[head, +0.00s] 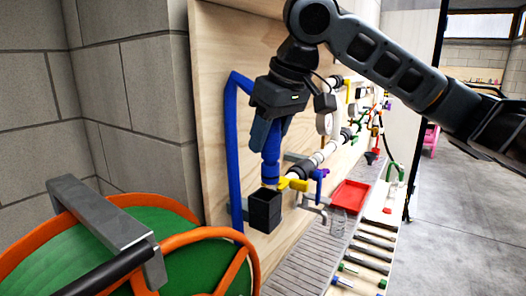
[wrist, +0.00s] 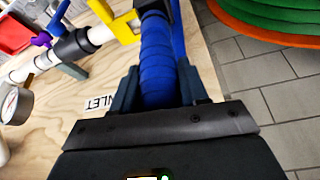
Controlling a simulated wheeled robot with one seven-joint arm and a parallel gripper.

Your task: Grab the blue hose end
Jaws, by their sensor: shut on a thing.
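The blue hose (head: 238,150) runs down along the plywood board. Its ribbed blue end (head: 271,165) hangs upright just above a black square holder (head: 264,210); I cannot tell whether it sits in the holder. My gripper (head: 268,130) is around the hose end from above, in front of the board. In the wrist view the blue hose end (wrist: 157,55) lies between the two dark fingers of my gripper (wrist: 157,88), which are shut on it. The fingers hide part of its sides.
A white pipe with a yellow valve handle (head: 294,184) runs beside the hose end. A red tray (head: 351,195) is to the right. A green and orange reel (head: 130,245) stands at front left. Open floor (head: 460,220) lies at right.

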